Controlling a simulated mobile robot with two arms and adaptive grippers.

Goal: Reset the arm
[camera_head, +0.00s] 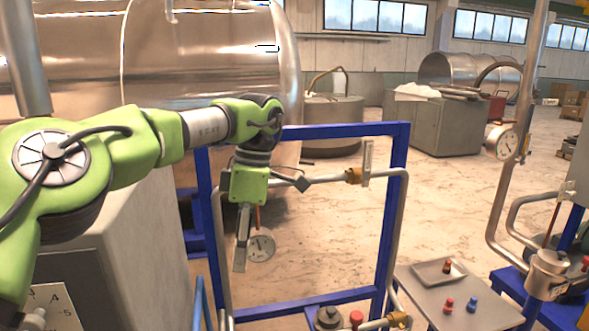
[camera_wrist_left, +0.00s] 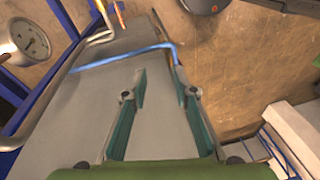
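My green left arm (camera_head: 130,170) reaches in from the left and bends down at the wrist. My left gripper (camera_head: 241,252) points downward in front of the blue frame (camera_head: 398,185). In the left wrist view the two fingers of the left gripper (camera_wrist_left: 162,92) stand apart with nothing between them. A grey flat surface shows behind the fingers. My right arm and right gripper are not in view.
A round gauge (camera_head: 261,246) is close beside the left fingers. A metal pipe (camera_head: 330,177) crosses the frame. A table (camera_head: 470,308) at lower right carries a tray (camera_head: 437,275) and small red and blue pieces. Open floor lies beyond the frame.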

